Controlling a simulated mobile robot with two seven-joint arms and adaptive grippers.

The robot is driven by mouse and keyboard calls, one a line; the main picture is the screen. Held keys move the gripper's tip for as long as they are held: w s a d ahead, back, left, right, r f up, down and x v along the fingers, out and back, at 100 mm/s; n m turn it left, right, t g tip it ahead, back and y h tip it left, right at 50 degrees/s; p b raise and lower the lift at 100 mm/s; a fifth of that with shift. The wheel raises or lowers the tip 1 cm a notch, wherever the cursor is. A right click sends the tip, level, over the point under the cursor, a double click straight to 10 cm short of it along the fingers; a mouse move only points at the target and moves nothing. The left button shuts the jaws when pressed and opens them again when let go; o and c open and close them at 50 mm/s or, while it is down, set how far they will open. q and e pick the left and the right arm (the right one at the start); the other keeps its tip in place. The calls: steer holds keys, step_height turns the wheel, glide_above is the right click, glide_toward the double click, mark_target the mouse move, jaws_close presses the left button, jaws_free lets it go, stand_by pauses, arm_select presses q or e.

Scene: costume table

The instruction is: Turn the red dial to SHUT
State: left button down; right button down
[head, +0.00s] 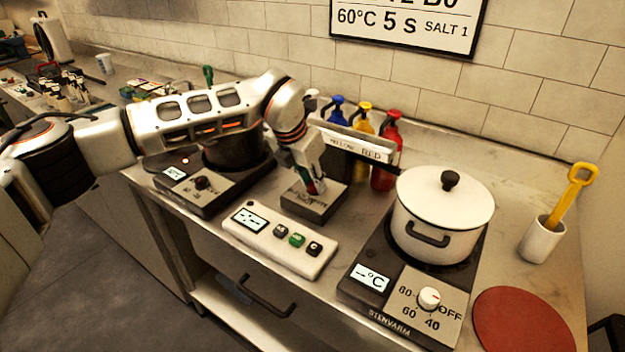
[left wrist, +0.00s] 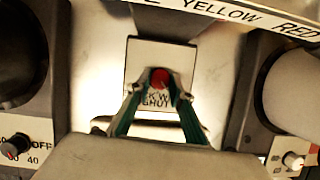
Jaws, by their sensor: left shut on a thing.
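The red dial (left wrist: 159,78) sits on a small box with a pale labelled face (left wrist: 140,60). Part of the lettering, including SHUT, shows below the dial in the left wrist view. In the head view the box (head: 312,207) stands behind the timer, and the dial is mostly hidden by my gripper. My left gripper (head: 314,188) reaches down onto the box from above. In the left wrist view its two green-sided fingers (left wrist: 159,92) are shut on the red dial, one on each side. Which way the dial points cannot be told. My right gripper is not in view.
A white pot (head: 445,222) stands on the right hotplate (head: 375,312). A dark pot (head: 228,152) stands on the left hotplate (head: 190,200). A timer (head: 270,240) lies in front of the box. Blue, yellow and red bottles (head: 388,150) stand behind a label rail (head: 355,148).

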arm_select(q)
steer(key=m, duration=0.2)
steer(key=m+g+h, duration=0.1)
steer(key=m, duration=0.1)
steer(key=shift+w+a+r+p, duration=0.1)
steer(key=shift+w+p, duration=0.1)
steer(key=shift+p, duration=0.15)
steer(key=shift+w+m+g+h, duration=0.1)
steer(key=shift+m+g+h, duration=0.4)
steer(key=shift+m, duration=1.5)
steer(key=shift+g, duration=0.3)
steer(key=c, duration=1.8)
jaws_free()
steer(key=shift+a+r, duration=0.15)
steer(key=v, duration=1.1)
steer(key=shift+r, duration=0.35)
